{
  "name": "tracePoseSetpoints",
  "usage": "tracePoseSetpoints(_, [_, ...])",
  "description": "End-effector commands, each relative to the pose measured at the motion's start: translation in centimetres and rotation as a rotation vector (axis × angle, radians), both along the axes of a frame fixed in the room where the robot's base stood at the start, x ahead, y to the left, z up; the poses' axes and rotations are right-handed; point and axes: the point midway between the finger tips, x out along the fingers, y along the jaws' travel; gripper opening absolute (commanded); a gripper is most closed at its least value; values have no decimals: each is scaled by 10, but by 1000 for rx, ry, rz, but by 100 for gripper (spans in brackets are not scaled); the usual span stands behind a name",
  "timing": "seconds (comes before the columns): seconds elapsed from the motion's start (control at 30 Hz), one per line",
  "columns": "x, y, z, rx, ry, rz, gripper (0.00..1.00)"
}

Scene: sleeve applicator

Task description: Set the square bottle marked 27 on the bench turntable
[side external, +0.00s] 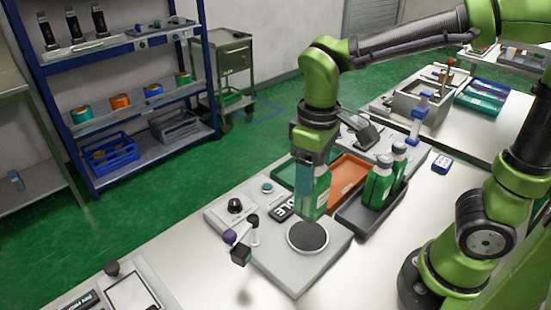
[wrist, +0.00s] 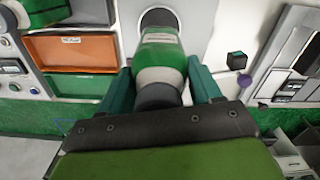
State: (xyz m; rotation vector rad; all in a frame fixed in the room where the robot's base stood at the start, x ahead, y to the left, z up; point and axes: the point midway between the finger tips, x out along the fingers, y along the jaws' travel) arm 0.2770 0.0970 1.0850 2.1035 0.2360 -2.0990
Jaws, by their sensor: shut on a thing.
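My gripper (side external: 318,172) is shut on a green and white bottle (side external: 314,202), held upright by its upper part. In the wrist view the bottle (wrist: 163,58) sits between the two teal fingers, dark cap towards me. The number on its label cannot be read. The turntable (side external: 307,236) is a dark round disc on a light grey base and carries nothing. The bottle is above the far side of the disc; the gap beneath it is hard to judge. In the wrist view the turntable (wrist: 158,17) shows partly behind the bottle's far end.
A dark tray (side external: 362,222) with green bottles (side external: 379,184) stands right of the held bottle. An orange tray (side external: 347,172) lies behind it. A small post with a dark block (side external: 241,255) and purple knob stands left of the turntable.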

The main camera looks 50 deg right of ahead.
Motion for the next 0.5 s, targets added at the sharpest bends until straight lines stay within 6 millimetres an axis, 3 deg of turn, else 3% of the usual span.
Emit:
tracePoseSetpoints(0.1, [-1, -1, -20, -1, 5, -8, 20])
tracePoseSetpoints(0.5, [-1, -1, -69, -1, 4, -6, 20])
